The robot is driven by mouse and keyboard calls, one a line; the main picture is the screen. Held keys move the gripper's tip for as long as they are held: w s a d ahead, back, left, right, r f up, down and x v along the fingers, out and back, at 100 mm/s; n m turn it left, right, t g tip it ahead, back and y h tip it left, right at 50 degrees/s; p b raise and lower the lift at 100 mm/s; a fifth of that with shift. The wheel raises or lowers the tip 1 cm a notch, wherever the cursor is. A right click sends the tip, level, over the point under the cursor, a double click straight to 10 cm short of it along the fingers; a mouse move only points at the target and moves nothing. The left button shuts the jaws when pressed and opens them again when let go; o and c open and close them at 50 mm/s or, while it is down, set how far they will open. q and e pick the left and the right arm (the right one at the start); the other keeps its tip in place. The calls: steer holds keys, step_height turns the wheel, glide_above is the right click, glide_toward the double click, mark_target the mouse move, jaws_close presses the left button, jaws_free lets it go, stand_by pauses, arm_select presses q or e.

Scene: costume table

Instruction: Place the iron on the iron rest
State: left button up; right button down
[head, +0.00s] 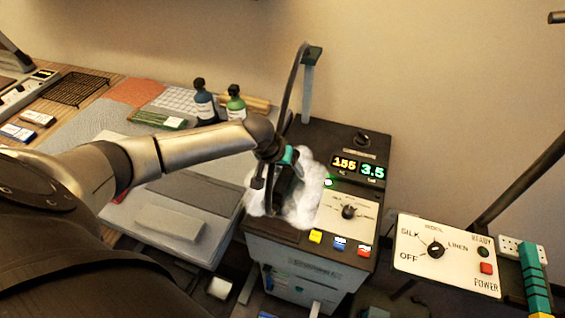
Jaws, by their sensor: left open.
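The iron (284,190) is a dark body with a teal part at its top, at the front left of the steam station's top. White steam surrounds it and hides its base and whatever is under it. My left gripper (266,178) is open at the iron's handle. I cannot tell whether its fingers touch the handle. I cannot pick out the iron rest for certain; it may be hidden by the iron and steam. My right gripper is not in view.
The steam station (318,245) has lit displays and a knob; a hose rises beside its post (308,85). A control panel (448,255) stands at the right. Two bottles (204,102) and a black wire rack (76,90) are on the table at the left.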

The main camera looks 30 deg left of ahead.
arm_select(q)
steer(key=p+v, duration=0.1)
steer(key=v, duration=1.1)
steer(key=shift+p, duration=0.4)
steer(key=shift+f, duration=0.1)
steer(key=shift+c, duration=0.2)
stand_by(1.3)
